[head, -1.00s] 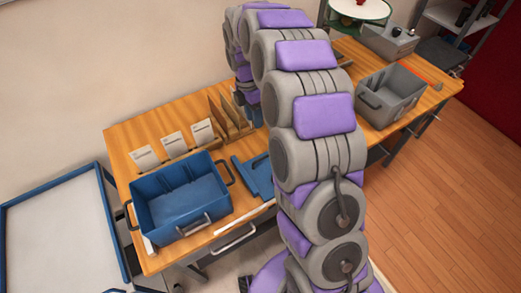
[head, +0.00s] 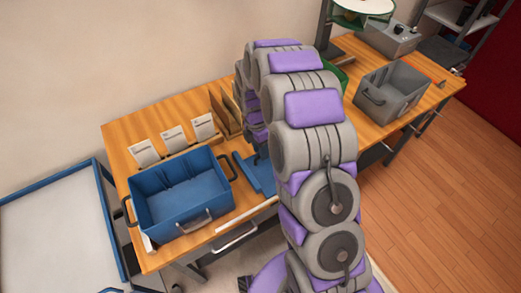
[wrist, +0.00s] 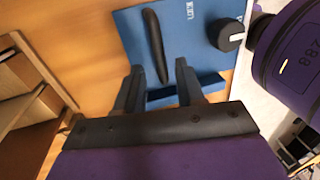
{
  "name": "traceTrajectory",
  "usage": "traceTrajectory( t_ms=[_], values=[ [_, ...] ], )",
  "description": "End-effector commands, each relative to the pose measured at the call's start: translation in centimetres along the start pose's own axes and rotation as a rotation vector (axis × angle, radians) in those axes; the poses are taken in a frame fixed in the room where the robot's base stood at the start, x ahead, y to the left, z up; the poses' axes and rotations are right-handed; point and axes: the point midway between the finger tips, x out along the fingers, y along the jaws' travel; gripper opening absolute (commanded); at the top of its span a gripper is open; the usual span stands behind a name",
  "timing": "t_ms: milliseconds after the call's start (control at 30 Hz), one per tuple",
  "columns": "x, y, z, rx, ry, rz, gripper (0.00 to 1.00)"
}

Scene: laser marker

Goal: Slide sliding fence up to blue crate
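The blue crate (head: 180,197) stands at the table's left front with a dark handle at each end. The blue sliding fence (head: 255,172) lies just right of it, with a gap between them; my arm partly covers it. In the wrist view the fence (wrist: 185,35) shows as a flat blue plate with a black handle bar (wrist: 155,45), a black knob (wrist: 227,35) and a raised blue strip along its near edge. My gripper (wrist: 160,82) is open, its dark fingers apart over this near edge. I cannot tell whether they touch it.
White cards (head: 174,139) stand behind the crate, with upright brown dividers (head: 227,108) to their right. A grey crate (head: 391,92) stands on the right half of the table. A green bin (head: 331,73) is partly hidden behind my arm. A white strip (head: 240,216) runs along the front edge.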

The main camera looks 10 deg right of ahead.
Motion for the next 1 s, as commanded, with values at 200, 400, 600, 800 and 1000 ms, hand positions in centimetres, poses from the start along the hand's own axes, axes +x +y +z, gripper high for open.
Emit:
traceTrajectory(
  t_ms=[200,400,600,800,1000],
  values=[
    [0.42,-0.08,0.23,0.001,0.002,0.001,0.38],
    [0.38,-0.01,0.09,0.0,0.0,0.001,0.32],
    [0.36,0.02,0.03,0.0,0.0,0.001,0.13],
    [0.36,0.07,0.03,0.0,0.0,0.002,0.0],
    [0.33,0.14,0.04,0.0,0.0,0.003,0.0]
  ],
)
